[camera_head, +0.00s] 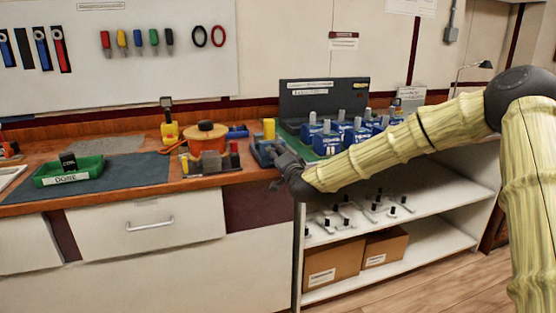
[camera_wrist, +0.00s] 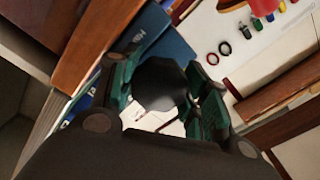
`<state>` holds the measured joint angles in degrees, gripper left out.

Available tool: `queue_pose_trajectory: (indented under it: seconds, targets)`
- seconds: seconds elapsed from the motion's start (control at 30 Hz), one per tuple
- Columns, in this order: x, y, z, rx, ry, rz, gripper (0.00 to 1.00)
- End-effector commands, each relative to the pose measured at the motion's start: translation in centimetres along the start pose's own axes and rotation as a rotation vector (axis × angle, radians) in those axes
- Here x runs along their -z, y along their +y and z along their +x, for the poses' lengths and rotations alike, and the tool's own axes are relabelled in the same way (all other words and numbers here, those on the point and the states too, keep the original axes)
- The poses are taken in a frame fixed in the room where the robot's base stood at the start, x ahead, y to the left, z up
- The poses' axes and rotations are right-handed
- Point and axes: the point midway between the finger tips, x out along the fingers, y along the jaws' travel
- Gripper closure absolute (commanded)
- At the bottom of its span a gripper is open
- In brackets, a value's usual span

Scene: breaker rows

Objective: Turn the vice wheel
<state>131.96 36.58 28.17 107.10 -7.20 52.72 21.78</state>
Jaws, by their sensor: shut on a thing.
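A blue vice (camera_head: 262,153) is at the front edge of the wooden bench, in the middle of the head view. My gripper (camera_head: 283,168) is right at its near right side and hides the wheel there. In the wrist view a dark, rounded piece, which looks like the vice wheel (camera_wrist: 158,82), sits between the green-padded fingers of my gripper (camera_wrist: 162,98). The fingers are shut on it. Its far side and the vice's screw are hidden from me.
Blue units with grey levers (camera_head: 328,140) stand on a green mat right of the vice. An orange round case (camera_head: 205,137) and a green tray (camera_head: 70,172) lie left on the bench. Open shelves (camera_head: 425,198) with cardboard boxes (camera_head: 333,263) are below my arm.

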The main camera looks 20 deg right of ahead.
Motion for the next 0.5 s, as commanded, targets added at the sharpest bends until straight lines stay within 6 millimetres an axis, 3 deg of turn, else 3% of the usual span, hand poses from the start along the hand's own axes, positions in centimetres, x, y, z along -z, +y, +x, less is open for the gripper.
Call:
queue_pose_trajectory:
  seconds: [0.5]
  targets:
    - [0.01,0.15,0.00,-0.003,0.001,0.154,0.78]
